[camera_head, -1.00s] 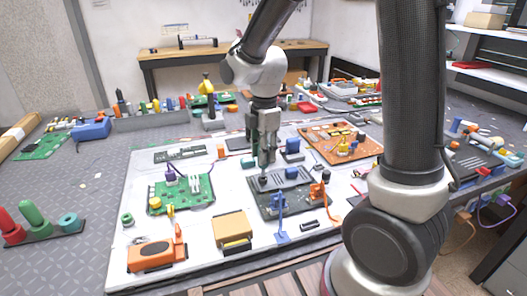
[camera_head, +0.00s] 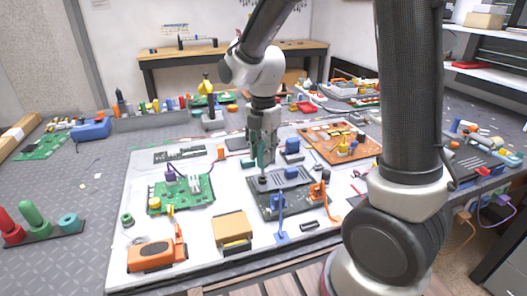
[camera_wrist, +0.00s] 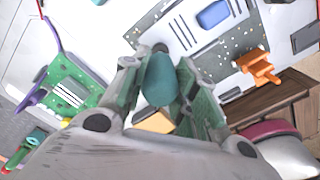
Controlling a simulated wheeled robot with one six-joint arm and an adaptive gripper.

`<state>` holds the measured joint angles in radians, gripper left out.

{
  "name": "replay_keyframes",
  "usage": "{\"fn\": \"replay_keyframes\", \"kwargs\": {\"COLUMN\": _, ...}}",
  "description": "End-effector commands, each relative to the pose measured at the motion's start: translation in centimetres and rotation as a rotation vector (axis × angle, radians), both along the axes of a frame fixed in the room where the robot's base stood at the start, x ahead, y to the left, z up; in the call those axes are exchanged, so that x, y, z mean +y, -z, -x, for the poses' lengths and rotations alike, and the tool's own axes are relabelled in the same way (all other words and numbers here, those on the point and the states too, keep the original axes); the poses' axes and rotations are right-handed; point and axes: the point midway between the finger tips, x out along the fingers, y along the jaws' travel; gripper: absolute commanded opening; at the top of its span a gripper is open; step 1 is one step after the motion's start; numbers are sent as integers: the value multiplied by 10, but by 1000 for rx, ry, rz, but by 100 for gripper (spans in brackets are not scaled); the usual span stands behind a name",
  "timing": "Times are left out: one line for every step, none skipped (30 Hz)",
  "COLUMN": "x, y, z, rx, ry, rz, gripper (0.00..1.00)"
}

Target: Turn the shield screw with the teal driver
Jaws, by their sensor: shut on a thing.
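My gripper (camera_head: 262,150) is shut on the teal driver (camera_wrist: 158,80), whose rounded teal handle sits between the fingers in the wrist view. In the head view only a strip of teal shows between the fingers. The driver points down at the dark board (camera_head: 284,207), near a round black screw (camera_head: 263,180) at the board's upper left. The fingers and handle hide the driver's tip, so I cannot tell whether it is seated in the screw. A grey ribbed shield plate (camera_head: 291,174) lies on the dark board, beside the screw.
A green board (camera_head: 190,196) lies left of the dark board and an orange board (camera_head: 335,140) lies behind right. A blue clip (camera_head: 280,222), orange clip (camera_head: 319,192) and blue block (camera_head: 292,147) stand close around. The white panel (camera_head: 195,235) has bare patches in front.

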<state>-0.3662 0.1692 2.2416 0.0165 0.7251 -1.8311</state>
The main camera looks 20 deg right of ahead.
Motion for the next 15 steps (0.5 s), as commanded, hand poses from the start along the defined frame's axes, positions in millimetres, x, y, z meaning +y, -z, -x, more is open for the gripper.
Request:
{"fn": "replay_keyframes", "kwargs": {"x": 0, "y": 0, "z": 0, "rx": 0, "ry": 0, "rz": 0, "gripper": 0}}
{"fn": "replay_keyframes", "kwargs": {"x": 0, "y": 0, "z": 0, "rx": 0, "ry": 0, "rz": 0, "gripper": 0}}
{"fn": "replay_keyframes", "kwargs": {"x": 0, "y": 0, "z": 0, "rx": 0, "ry": 1, "rz": 0, "gripper": 0}}
{"fn": "replay_keyframes", "kwargs": {"x": 0, "y": 0, "z": 0, "rx": 0, "ry": 1, "rz": 0, "gripper": 0}}
{"fn": "replay_keyframes", "kwargs": {"x": 0, "y": 0, "z": 0, "rx": 0, "ry": 1, "rz": 0, "gripper": 0}}
{"fn": "replay_keyframes", "kwargs": {"x": 0, "y": 0, "z": 0, "rx": 0, "ry": 1, "rz": 0, "gripper": 0}}
{"fn": "replay_keyframes", "kwargs": {"x": 0, "y": 0, "z": 0, "rx": 0, "ry": 1, "rz": 0, "gripper": 0}}
{"fn": "replay_keyframes", "kwargs": {"x": 0, "y": 0, "z": 0, "rx": 0, "ry": 1, "rz": 0, "gripper": 0}}
{"fn": "replay_keyframes", "kwargs": {"x": 0, "y": 1, "z": 0, "rx": 0, "ry": 1, "rz": 0, "gripper": 0}}
{"fn": "replay_keyframes", "kwargs": {"x": 0, "y": 1, "z": 0, "rx": 0, "ry": 1, "rz": 0, "gripper": 0}}
{"fn": "replay_keyframes", "kwargs": {"x": 0, "y": 2, "z": 0, "rx": 0, "ry": 1, "rz": 0, "gripper": 0}}
{"fn": "replay_keyframes", "kwargs": {"x": 0, "y": 3, "z": 0, "rx": 0, "ry": 1, "rz": 0, "gripper": 0}}
{"fn": "replay_keyframes", "kwargs": {"x": 0, "y": 3, "z": 0, "rx": 1, "ry": 1, "rz": 1, "gripper": 0}}
{"fn": "replay_keyframes", "kwargs": {"x": 0, "y": 4, "z": 0, "rx": 1, "ry": 1, "rz": 1, "gripper": 0}}
{"fn": "replay_keyframes", "kwargs": {"x": 0, "y": 5, "z": 0, "rx": 1, "ry": 1, "rz": 1, "gripper": 0}}
